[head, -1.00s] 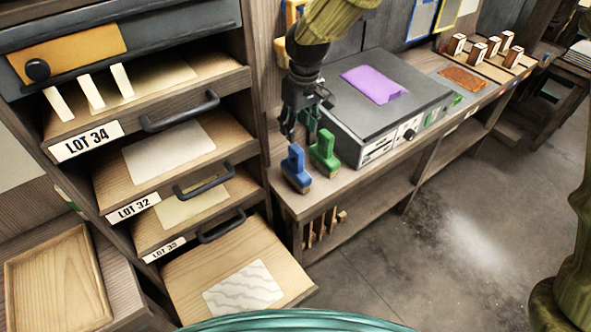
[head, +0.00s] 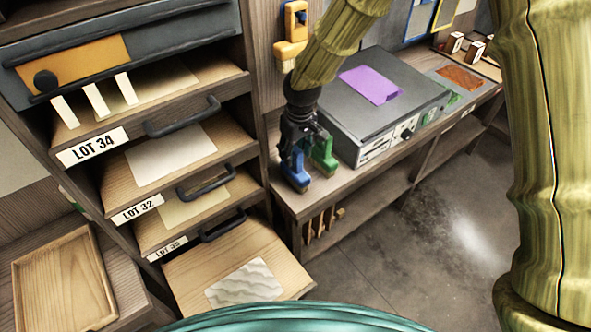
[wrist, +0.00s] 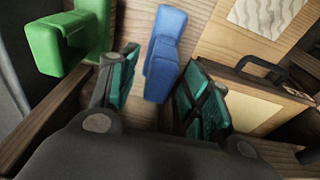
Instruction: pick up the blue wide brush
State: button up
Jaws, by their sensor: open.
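The blue wide brush (head: 295,172) stands on the wooden bench near its left front corner, partly hidden by my gripper in the head view. My gripper (head: 297,152) is above and around its upper part. In the wrist view the blue brush (wrist: 165,55) lies between the two green-padded fingers of my gripper (wrist: 155,92), with a gap on each side. The fingers are apart and open. I cannot tell that either finger touches the brush.
A green brush (head: 324,157) stands close on the right; it also shows in the wrist view (wrist: 62,45). A grey box unit (head: 385,115) with a purple sheet stands behind it. Drawers with handles (head: 205,182) are at the left.

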grip_shut()
jog(key=shift+r, duration=0.1)
dwell(0.4)
jog(key=shift+w+r+b, duration=0.1)
jog(key=shift+r+b, duration=0.3)
jog(key=shift+r, duration=0.2)
notch_tip(320, 180, up, 2)
jog(key=shift+r+b, duration=0.1)
jog(key=shift+b, duration=0.4)
jog(key=s+a+r+b, duration=0.1)
jog(key=s+a+b, duration=0.2)
jog(key=s, duration=1.2)
jog(key=shift+s+a+r+b, duration=0.2)
jog(key=shift+a+b, duration=0.1)
jog(key=shift+a, duration=0.75)
